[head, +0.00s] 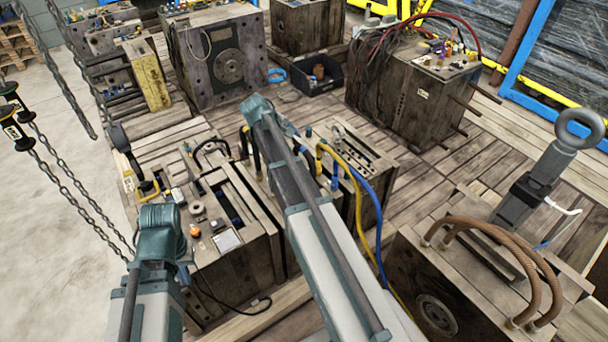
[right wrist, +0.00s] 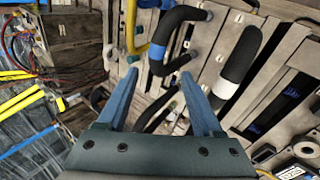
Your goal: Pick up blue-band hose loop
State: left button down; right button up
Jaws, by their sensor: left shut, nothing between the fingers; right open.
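Black hose loops (head: 258,160) stand on the mould block under my right arm's wrist; a black hose (right wrist: 182,18) also bends through the right wrist view.
Yellow (head: 345,165) and blue (head: 368,195) hoses rise close right of my right arm. A thick black hose with a white band (right wrist: 230,88) is near the right finger. Brown hoses (head: 480,225) arch over another mould. Chains (head: 75,190) hang at left.

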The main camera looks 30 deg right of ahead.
aim_at(301, 149)
jog(key=b+x, duration=0.1)
jog(key=x, duration=0.1)
jog(key=shift+d+f, duration=0.1)
jog(key=shift+f, duration=0.15)
jog(key=d+f+b, duration=0.3)
jog(key=shift+s+f+b, duration=0.25)
jog(key=shift+f+b, duration=0.05)
jog(key=shift+b, duration=0.05)
jog(key=shift+d+f, duration=0.25)
jog(key=shift+f, duration=0.05)
pick_arm(q)
notch_tip(301, 149, down, 6)
pick_arm(e)
jog(key=shift+r, duration=0.1)
grip_shut()
